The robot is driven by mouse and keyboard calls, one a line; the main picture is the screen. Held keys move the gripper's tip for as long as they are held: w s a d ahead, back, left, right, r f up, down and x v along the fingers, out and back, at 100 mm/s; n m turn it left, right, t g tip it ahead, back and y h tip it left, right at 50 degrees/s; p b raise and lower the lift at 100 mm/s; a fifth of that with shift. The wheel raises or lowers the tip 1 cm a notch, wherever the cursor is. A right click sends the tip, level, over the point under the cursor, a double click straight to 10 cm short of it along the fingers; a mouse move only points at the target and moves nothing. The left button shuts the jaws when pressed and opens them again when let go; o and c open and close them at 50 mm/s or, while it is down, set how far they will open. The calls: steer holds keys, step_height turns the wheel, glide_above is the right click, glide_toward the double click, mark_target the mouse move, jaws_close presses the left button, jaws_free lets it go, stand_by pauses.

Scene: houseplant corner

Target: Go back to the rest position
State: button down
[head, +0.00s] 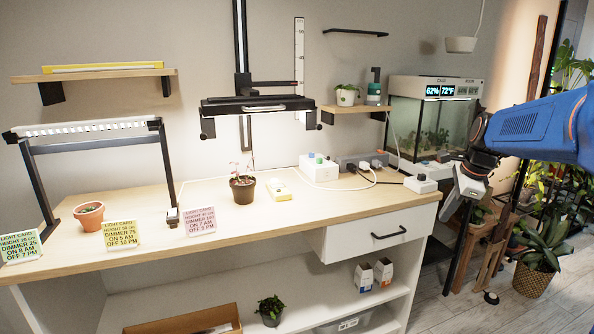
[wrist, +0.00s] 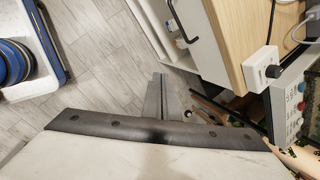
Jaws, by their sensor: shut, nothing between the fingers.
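My gripper (wrist: 162,97) shows in the wrist view as grey fingers closed together, with nothing held. The fingers are over the grey plank floor (wrist: 95,75), beside the wooden-topped bench (wrist: 240,35). In the head view my blue arm reaches in from the right edge. Its white and dark end hangs just right of the bench's right end, in front of the glass tank (head: 418,128). The fingertips are hard to make out there against the dark stand legs.
On the bench (head: 120,240) stand a potted seedling (head: 243,188), a terracotta pot (head: 89,215), several light cards and a yellow device (head: 279,190). A white dimmer box (head: 420,184) sits at its right end, close to my arm. Leafy plants stand at the right.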

steer(key=s+a+f+n, duration=0.1)
steer(key=s+a+n, duration=0.35)
steer(key=s, duration=0.35)
steer(key=s+a+f+n, duration=0.1)
steer(key=s+a+n, duration=0.3)
steer(key=s+n, duration=0.3)
steer(key=s+a+f+n, duration=0.1)
steer(key=s+f+n, duration=0.1)
steer(key=s, duration=0.3)
steer(key=s+a+f+n, duration=0.1)
steer(key=s+f+n, duration=0.2)
steer(key=s+n, duration=0.2)
steer(key=s+a+f+n+t, duration=0.1)
steer(key=s+a+f+n, duration=0.1)
steer(key=s, duration=0.4)
steer(key=shift+s+f+n+h, duration=0.4)
steer(key=shift+f+n, duration=0.1)
steer(key=shift+n, duration=0.15)
